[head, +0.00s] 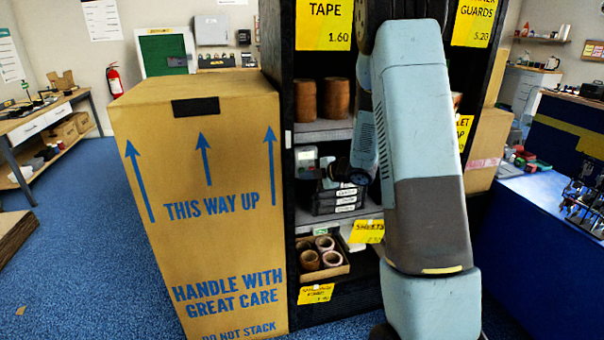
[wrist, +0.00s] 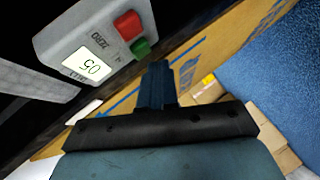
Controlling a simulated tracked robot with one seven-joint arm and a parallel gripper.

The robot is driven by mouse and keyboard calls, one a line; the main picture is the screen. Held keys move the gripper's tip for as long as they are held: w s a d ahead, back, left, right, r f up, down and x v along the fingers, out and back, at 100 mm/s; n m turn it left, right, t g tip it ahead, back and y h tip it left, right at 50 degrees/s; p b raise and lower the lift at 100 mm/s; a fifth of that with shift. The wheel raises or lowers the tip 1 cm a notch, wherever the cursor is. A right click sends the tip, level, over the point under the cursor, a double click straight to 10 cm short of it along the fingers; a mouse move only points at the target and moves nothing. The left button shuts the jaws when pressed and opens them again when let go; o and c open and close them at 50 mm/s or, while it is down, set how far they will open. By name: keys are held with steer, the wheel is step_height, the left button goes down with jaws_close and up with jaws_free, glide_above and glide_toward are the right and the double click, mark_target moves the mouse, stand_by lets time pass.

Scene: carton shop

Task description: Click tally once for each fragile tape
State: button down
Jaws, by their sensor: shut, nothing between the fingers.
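The tally is a grey box (wrist: 95,50) with a red button (wrist: 128,24), a green button (wrist: 140,47) and a small lit display (wrist: 85,68) at the upper left of the wrist view. Its digits appear turned around, a 0 and a 5. In the head view the tally (head: 305,157) sits on the middle shelf. My gripper (wrist: 159,68) is shut and empty, its tips near the green button with no clear contact. Brown tape rolls (head: 306,100) stand on the shelf above; more rolls (head: 309,260) lie in a low tray. I cannot read any fragile marking on them.
A tall carton (head: 205,240) stands close left of the dark shelf unit. Black boxes (head: 337,200) sit beside the tally. My arm hides the shelf's right part. A blue counter (head: 545,225) is at the right; open blue floor (head: 85,230) is at the left.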

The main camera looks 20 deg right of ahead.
steer(key=shift+s, duration=0.1)
steer(key=shift+s, duration=2.4)
